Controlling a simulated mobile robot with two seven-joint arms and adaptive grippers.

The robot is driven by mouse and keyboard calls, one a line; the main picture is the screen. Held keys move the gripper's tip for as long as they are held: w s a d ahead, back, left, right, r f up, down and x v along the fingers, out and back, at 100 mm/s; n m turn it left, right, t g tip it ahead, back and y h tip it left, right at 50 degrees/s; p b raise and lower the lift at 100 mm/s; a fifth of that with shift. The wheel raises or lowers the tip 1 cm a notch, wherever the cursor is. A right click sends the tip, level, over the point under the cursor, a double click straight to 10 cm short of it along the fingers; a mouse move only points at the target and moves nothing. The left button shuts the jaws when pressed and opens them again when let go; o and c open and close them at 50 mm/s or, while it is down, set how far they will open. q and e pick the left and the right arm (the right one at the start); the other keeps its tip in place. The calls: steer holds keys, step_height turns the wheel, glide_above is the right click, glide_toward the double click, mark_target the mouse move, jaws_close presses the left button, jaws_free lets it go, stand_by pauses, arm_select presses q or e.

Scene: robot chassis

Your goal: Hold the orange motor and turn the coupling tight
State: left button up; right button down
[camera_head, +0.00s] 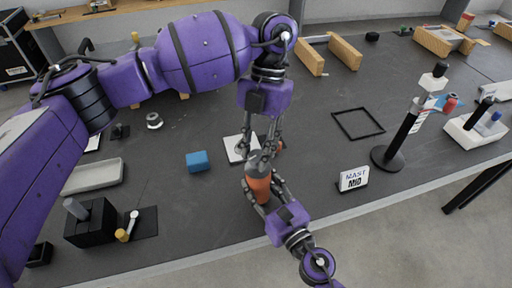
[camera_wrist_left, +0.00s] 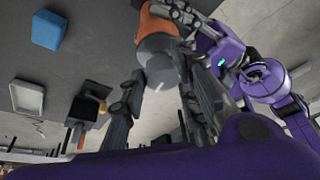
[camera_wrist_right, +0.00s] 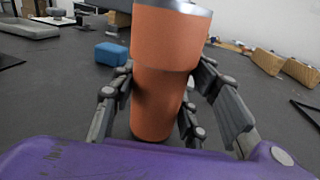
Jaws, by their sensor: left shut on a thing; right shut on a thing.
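The orange motor (camera_head: 259,188) stands upright near the table's front edge; it fills the middle of the right wrist view (camera_wrist_right: 160,75). The grey coupling (camera_head: 258,166) sits on its top end and shows in the left wrist view (camera_wrist_left: 160,62). My right gripper (camera_head: 262,194) comes from the front and is shut around the motor's body. My left gripper (camera_head: 261,155) points down from above, shut on the coupling. Its fingers partly hide the coupling, and I cannot tell how tight the joint is.
A blue block (camera_head: 198,161) lies left of the motor. A white plate (camera_head: 236,149) lies behind it. A MAST MID sign (camera_head: 353,179) and a black stand (camera_head: 389,158) stand at right. A black square frame (camera_head: 358,123) lies behind the sign. A black block (camera_head: 90,225) stands at left.

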arm_select(q)
steer(key=m+t+y, duration=0.1)
steer(key=m, duration=0.3)
steer(key=shift+w+f, duration=0.1)
steer(key=shift+w, duration=0.05)
steer(key=m+t+y, duration=0.1)
steer(key=m, duration=0.4)
steer(key=shift+d, duration=0.15)
steer(key=m+t, duration=0.1)
steer(key=m, duration=0.2)
steer(key=shift+d+m+t+y, duration=0.15)
steer(key=shift+m+t+y, duration=0.15)
steer(key=shift+m+t, duration=0.1)
steer(key=shift+s+m+t, duration=0.2)
steer(key=shift+m+t, duration=0.1)
steer(key=shift+m, duration=0.6)
steer(key=shift+s+d+m+t, duration=0.1)
steer(key=shift+d+m+t, duration=0.1)
steer(key=shift+m, duration=0.35)
steer(key=shift+d+m+t, duration=0.1)
steer(key=shift+m+t, duration=0.1)
steer(key=shift+m, duration=0.35)
steer(key=o, duration=1)
